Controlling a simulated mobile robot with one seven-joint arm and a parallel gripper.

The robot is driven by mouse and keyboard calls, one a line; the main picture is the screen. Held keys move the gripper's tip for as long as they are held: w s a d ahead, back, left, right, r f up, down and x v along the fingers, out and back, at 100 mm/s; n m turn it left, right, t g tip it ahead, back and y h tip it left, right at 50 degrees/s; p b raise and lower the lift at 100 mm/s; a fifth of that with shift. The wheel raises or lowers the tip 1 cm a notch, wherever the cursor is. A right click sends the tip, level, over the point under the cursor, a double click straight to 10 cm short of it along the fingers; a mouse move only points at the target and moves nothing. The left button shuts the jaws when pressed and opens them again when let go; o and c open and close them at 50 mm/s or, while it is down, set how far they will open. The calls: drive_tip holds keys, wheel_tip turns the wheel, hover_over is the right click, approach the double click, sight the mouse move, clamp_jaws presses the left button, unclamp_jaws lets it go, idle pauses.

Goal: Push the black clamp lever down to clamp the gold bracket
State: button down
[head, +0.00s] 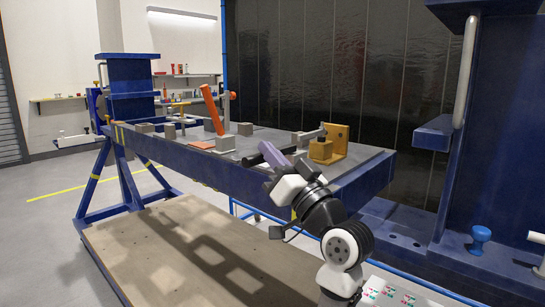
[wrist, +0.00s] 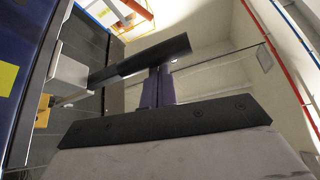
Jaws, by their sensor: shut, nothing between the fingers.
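The gold bracket (head: 337,137) stands upright at the right end of the blue table, with a gold block in front of it. It shows partly at the left of the wrist view (wrist: 42,112). The black clamp lever (wrist: 135,60) crosses in front of my purple fingertips in the wrist view. In the head view the black lever (head: 252,160) shows just left of my gripper (head: 268,149). My gripper is shut and empty, with its fingertips at the lever. I cannot tell whether they touch it.
An orange lever (head: 211,108) stands tilted up farther along the blue table (head: 350,178). Several grey blocks (head: 224,143) sit on the tabletop. A large blue machine post (head: 490,130) rises at the right. The floor left of the table is clear.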

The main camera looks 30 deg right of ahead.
drive_tip(key=shift+f, duration=0.25)
idle(0.6)
